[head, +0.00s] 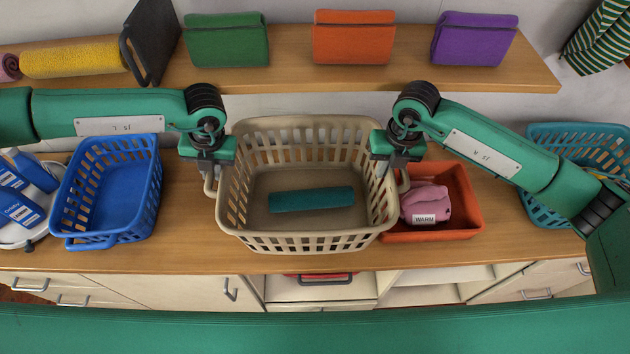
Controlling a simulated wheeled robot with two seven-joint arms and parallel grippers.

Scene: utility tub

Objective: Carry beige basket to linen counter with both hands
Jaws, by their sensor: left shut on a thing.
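The beige basket (305,240) is at the centre of the head view, upright, over the wooden counter (180,255). A rolled teal cloth (312,199) lies inside it. My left gripper (207,172) is shut on the handle at the basket's left side. My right gripper (398,172) is at the handle on the basket's right side; its fingertips are partly hidden, and I cannot tell whether they are closed on it. I cannot tell if the basket touches the counter. No surface is labelled as the linen counter.
A blue basket (108,230) stands left of the beige one. An orange bin (440,234) with a pink bundle labelled WARM (427,203) sits close on the right, a teal basket (575,128) further right. Folded green, orange and purple towels stand on the shelf (290,60) behind.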

